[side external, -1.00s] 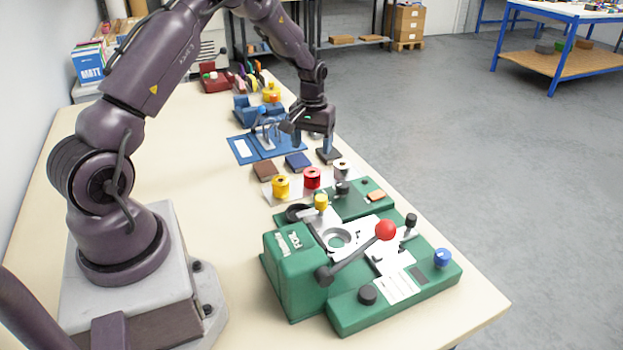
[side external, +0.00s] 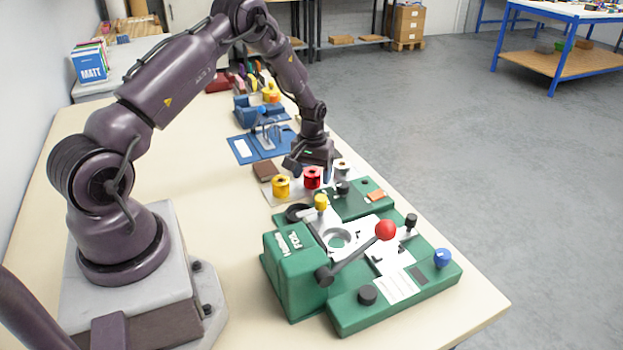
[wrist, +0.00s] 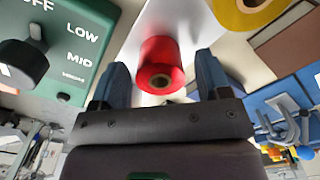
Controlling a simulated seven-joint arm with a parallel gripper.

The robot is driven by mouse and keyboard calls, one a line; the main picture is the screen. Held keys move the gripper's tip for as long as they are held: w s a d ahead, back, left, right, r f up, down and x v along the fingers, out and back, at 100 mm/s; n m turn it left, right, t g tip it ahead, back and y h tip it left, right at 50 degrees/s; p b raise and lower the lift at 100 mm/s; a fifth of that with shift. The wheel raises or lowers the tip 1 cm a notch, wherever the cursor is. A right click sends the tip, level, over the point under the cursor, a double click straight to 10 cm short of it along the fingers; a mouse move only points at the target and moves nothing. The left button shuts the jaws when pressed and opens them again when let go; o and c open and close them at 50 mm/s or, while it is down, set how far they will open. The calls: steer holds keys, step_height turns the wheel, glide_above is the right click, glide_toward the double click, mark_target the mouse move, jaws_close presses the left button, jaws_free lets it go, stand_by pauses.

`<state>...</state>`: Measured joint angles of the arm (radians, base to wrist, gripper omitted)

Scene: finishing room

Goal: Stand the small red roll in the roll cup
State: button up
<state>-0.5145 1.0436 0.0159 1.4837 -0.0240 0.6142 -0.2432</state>
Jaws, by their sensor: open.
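The small red roll (side external: 312,178) stands on a pale sheet in the row of rolls. In the wrist view the red roll (wrist: 157,53) shows its tan core and lies between the two finger lines. My gripper (wrist: 161,76) is open, with one finger to each side of the roll and no visible contact. In the side external view my gripper (side external: 315,170) is low, just behind the roll. A grey ring-shaped seat (side external: 338,238) is on the green foil machine (side external: 290,262); I cannot tell for certain whether it is the roll cup.
A yellow roll (side external: 281,187) stands left of the red one and a silver roll (side external: 342,170) right of it. The machine's red-knobbed lever (side external: 385,230) and several knobs stick up. A brown block (side external: 266,171) and a blue fixture (side external: 262,143) lie behind. Bare table is left.

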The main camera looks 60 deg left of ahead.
mark_target(314, 172)
steer(key=c, duration=0.8)
steer(key=shift+r, duration=3.8)
steer(key=shift+c, duration=0.2)
steer(key=shift+w+d, duration=0.15)
steer(key=s+d, duration=0.9)
steer(key=d, duration=0.1)
steer(key=shift+w+d+f, duration=0.1)
steer(key=shift+w+f, duration=0.05)
steer(key=shift+f, duration=1.25)
steer(key=shift+w+d+f, duration=0.1)
steer(key=shift+f, duration=1.25)
